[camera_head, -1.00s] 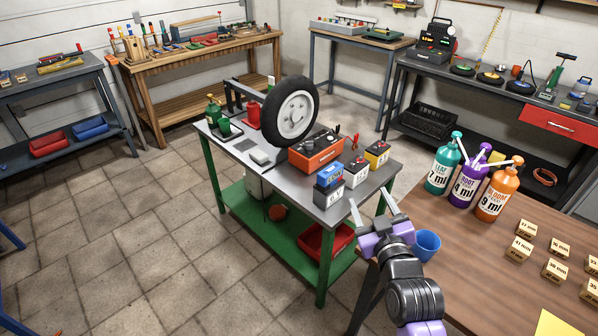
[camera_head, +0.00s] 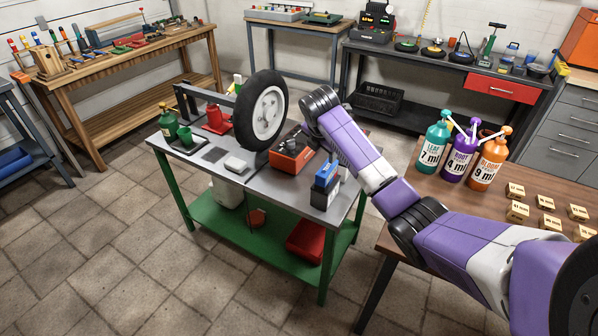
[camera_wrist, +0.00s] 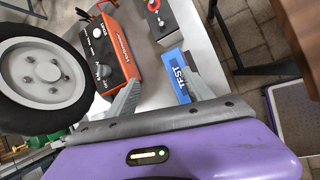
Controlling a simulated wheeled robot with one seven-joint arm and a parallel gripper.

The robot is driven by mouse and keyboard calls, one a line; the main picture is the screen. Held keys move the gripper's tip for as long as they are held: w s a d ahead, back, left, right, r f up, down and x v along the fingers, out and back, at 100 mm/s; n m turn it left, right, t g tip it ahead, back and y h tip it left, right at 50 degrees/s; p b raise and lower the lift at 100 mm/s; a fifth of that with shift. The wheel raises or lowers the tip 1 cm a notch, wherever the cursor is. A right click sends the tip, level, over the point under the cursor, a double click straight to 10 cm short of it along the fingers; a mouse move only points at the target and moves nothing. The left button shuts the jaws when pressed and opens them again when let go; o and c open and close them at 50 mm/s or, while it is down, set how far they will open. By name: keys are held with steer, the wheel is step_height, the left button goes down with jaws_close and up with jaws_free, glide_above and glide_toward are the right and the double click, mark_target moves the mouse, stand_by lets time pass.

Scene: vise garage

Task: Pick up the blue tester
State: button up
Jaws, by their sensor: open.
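My gripper (camera_wrist: 161,74) is open, with one finger on each side of the tester's near part. Nothing is held. I cannot tell whether either finger touches it. In the head view my gripper is mostly hidden by my own arm.
An orange charger (camera_head: 290,155) stands just left of the tester, with a wheel (camera_head: 262,112) beyond it. A wooden table (camera_head: 425,208) with pump bottles (camera_head: 487,163) is to the right.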

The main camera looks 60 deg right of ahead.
mark_target(326, 169)
steer(key=shift+s+a+f+n+g+y, duration=0.2)
steer(key=shift+s+a+f+n+g, duration=0.15)
steer(key=shift+s+f+n+g, duration=0.15)
steer(key=shift+s+a+f+n+g+y, duration=0.2)
steer(key=shift+s+a+f+n+g, duration=0.15)
steer(key=shift+s, duration=0.25)
steer(key=shift+s+a+n, duration=0.2)
steer(key=shift+s+n, duration=0.1)
steer(key=shift+n, duration=0.05)
steer(key=shift+f, duration=0.1)
steer(key=shift+w+a+x, duration=0.1)
steer(key=shift+w+x, duration=0.05)
steer(key=shift+x, duration=1.75)
steer(key=shift+w+a+x, duration=0.15)
steer(key=shift+w+x, duration=0.05)
steer(key=shift+x, duration=1.7)
steer(key=shift+f, duration=0.1)
steer(key=shift+c, duration=0.4)
jaws_close()
